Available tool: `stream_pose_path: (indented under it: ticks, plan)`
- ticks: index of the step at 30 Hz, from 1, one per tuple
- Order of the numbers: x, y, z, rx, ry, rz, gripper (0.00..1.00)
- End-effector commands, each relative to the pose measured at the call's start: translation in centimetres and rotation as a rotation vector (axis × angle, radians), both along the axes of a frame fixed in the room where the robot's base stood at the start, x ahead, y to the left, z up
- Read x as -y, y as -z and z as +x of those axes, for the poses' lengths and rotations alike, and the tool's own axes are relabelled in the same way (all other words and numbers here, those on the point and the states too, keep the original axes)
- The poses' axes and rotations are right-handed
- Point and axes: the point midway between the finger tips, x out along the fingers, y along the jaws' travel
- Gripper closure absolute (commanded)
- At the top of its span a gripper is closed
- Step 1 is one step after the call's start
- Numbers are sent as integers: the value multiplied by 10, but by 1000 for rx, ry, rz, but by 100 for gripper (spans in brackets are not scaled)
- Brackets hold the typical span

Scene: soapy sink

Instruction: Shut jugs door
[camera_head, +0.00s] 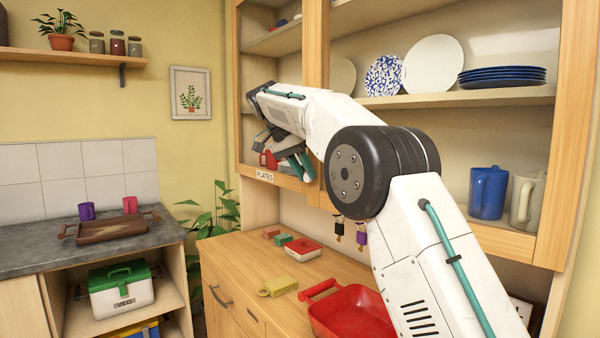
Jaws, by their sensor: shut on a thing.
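A wall cabinet with a wooden frame stands across the middle and right. Its left part has a framed door (316,55) with a "PLATES" label (265,176) on the bottom rail. The right part is uncovered, showing a blue jug (487,193) and a cream jug (526,201) on its lower shelf. No jugs label is visible. My gripper (300,166) is at the lower right of the framed door, beside its upright, and looks shut on part of the door. The grip itself is hidden by my wrist. A red item (268,160) shows beside the gripper.
White and blue plates (432,65) stand on the upper shelf. Two tagged keys (361,232) hang below. The counter holds a red tray (350,312), a red dish (303,249), a yellow item (278,286) and small blocks. My arm crosses in front of the open right part.

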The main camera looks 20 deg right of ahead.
Motion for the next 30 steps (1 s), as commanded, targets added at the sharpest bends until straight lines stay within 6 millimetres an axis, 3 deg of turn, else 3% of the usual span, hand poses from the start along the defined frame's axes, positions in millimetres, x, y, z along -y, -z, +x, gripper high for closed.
stream_pose_path:
  ticks: [13,14,15,16,30]
  plan:
    - [-6,4,0,-13,1,-1,100]
    - [-6,4,0,-13,1,-1,68]
    - [-6,4,0,-13,1,-1,56]
    - [-6,4,0,-12,1,-1,54]
    - [-3,-10,1,-4,3,-1,54]
